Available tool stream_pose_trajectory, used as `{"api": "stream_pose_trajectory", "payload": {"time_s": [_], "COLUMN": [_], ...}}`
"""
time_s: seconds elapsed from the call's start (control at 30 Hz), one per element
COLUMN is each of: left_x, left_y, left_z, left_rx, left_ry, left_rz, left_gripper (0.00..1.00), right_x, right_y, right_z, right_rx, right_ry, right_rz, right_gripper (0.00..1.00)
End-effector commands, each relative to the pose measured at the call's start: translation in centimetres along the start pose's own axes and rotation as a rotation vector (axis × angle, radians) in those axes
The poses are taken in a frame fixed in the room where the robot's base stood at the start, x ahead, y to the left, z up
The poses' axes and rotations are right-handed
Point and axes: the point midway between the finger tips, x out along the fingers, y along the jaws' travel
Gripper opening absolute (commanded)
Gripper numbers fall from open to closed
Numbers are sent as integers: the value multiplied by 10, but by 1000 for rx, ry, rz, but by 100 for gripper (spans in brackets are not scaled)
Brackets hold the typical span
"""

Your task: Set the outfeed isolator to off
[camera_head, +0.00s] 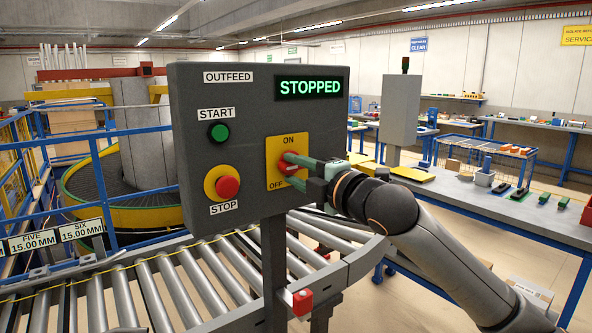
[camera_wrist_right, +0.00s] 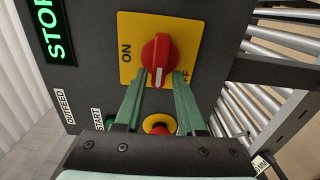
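The outfeed isolator is a red rotary knob (camera_head: 288,162) on a yellow plate (camera_head: 274,150) marked ON at the top and OFF at the bottom. In the right wrist view the red knob (camera_wrist_right: 155,58) carries a white line that points to the bottom of that picture, between the ON and OFF words. My right gripper (camera_head: 297,171) reaches in from the right. Its green fingers (camera_wrist_right: 159,78) are apart, one on each side of the knob's handle; a slim gap shows on the OFF side. Whether the other finger touches is unclear. My left gripper is out of view.
The grey panel (camera_head: 235,90) has a display (camera_head: 310,87) reading STOPPED in green, a green START button (camera_head: 218,133) and a red STOP button (camera_head: 227,186). A roller conveyor (camera_head: 150,280) runs below. A workbench (camera_head: 480,195) stands at the right.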

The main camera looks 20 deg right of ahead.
Motion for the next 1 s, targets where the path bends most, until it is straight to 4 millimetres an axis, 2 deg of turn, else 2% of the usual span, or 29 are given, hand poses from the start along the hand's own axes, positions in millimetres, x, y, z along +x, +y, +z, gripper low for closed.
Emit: {"api": "stream_pose_trajectory", "payload": {"time_s": [0.1, 0.33, 0.47, 0.57, 0.8, 1.0], "left_x": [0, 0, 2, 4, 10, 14], "left_y": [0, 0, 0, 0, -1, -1], "left_z": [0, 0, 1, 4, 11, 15], "left_rx": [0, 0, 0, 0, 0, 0], "left_ry": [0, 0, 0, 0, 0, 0], "left_rz": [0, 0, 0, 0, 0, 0], "left_gripper": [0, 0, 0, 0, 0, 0], "right_x": [0, -1, -8, -22, -73, -108], "right_y": [1, 1, 1, 0, -1, -1], "right_z": [0, 1, 2, 1, 1, 1], "right_rx": [1, 1, 0, -1, -4, -3], "right_ry": [0, -1, -3, -2, -3, -3], "right_rz": [2, 3, 3, 4, 3, 2], "right_gripper": [51, 51, 51, 51, 51, 51]}}
